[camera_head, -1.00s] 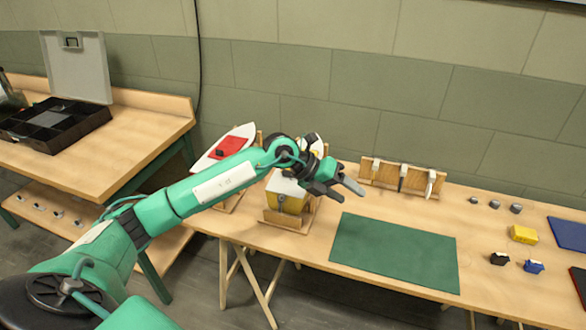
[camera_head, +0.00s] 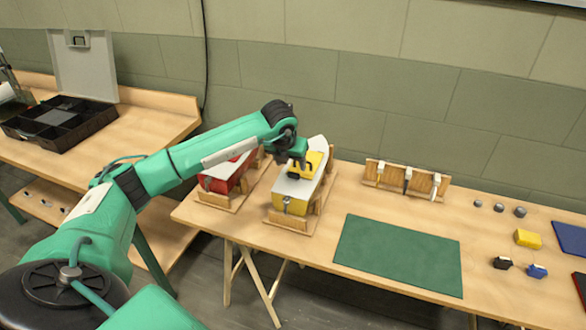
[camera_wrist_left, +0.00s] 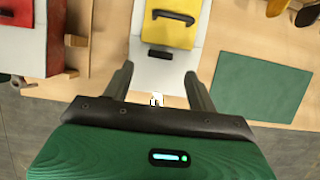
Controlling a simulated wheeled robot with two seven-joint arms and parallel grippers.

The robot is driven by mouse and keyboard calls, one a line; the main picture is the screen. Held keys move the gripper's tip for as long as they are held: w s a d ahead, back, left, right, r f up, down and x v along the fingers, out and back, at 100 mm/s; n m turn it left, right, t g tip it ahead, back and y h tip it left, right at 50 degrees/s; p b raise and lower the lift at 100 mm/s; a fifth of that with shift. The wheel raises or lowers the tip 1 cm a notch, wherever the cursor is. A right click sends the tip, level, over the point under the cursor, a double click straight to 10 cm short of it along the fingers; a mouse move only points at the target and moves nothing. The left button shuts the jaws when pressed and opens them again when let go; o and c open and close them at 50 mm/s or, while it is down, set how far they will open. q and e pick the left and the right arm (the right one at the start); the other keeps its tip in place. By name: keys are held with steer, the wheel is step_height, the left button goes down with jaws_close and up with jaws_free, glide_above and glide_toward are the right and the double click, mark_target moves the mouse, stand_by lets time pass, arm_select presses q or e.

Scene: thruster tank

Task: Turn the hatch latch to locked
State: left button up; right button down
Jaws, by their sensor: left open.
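The boat with the yellow hull (camera_head: 290,205) sits in a wooden cradle on the bench. Its yellow hatch cover (camera_head: 315,163) lies on the white deck and shows in the wrist view (camera_wrist_left: 172,32) with a black handle. A dark block (camera_wrist_left: 160,54) is at the cover's near edge. A small pale fitting (camera_wrist_left: 156,98) shows between my finger bases; I cannot tell whether it is the latch or how it is turned. My left gripper (camera_head: 296,166) points down over the deck. Its fingers (camera_wrist_left: 159,72) are open and empty, either side of the white deck. My right gripper is out of view.
A red-hulled boat (camera_head: 222,180) stands in a cradle close on the left. A green mat (camera_head: 398,255) lies to the right. A wooden rack (camera_head: 407,180) with hanging tools stands behind it. A black divided case (camera_head: 55,120) is on the left bench.

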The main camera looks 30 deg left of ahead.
mark_target(293, 173)
arm_select(q)
steer(key=p+x, duration=0.1)
steer(key=x, duration=0.4)
steer(key=shift+f, duration=0.1)
steer(key=shift+w+f, duration=0.2)
steer(key=shift+f, duration=0.15)
